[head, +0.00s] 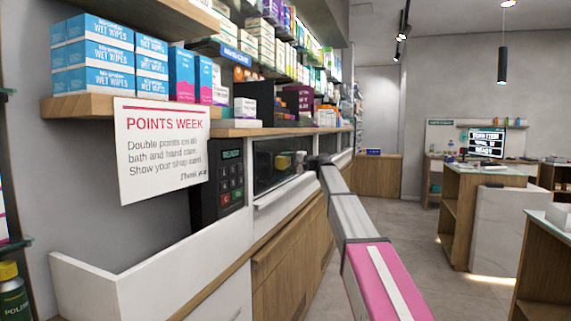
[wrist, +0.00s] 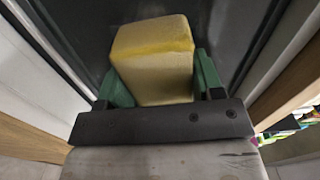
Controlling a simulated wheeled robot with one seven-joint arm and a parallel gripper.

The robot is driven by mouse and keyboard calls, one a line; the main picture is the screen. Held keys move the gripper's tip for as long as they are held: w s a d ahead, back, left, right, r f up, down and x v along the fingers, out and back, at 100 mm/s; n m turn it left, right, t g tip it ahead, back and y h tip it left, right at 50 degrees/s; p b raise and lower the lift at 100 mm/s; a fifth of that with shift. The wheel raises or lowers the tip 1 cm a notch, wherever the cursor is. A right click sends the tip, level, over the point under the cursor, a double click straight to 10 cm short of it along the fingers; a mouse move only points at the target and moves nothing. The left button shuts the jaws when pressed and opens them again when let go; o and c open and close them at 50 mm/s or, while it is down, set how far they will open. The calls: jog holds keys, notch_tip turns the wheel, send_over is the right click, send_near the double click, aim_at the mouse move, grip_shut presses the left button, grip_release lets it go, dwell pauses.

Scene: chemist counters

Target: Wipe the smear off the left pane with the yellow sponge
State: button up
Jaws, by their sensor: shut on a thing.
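The yellow sponge (wrist: 152,65) is a pale yellow block between the green fingers of my gripper (wrist: 160,80), which is shut on it. In the wrist view its far end is close to a dark glassy surface (wrist: 232,35); I cannot tell whether they touch. In the head view my gripper (head: 297,160) is in front of a dark pane (head: 266,172) in the counter front, near its right end, and the sponge (head: 284,161) shows small there. Another pane (head: 326,146) is farther along, partly behind my arm. I cannot make out a smear on either pane.
A white ledge (head: 285,193) runs below the dark pane. A card keypad (head: 230,178) stands left of it, beside a hanging paper sign (head: 160,150). Stocked shelves (head: 265,45) are above. The aisle floor (head: 400,235) at right is clear.

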aim_at(268, 165)
jog(key=shift+s+a, duration=0.65)
jog(key=shift+s, duration=1.1)
jog(key=shift+s+a, duration=0.65)
jog(key=shift+s, duration=1.1)
jog(key=shift+s+a, duration=0.65)
jog(key=shift+s, duration=1.1)
jog(key=v, duration=0.6)
jog(key=shift+d, duration=0.15)
jog(key=shift+v, duration=1.4)
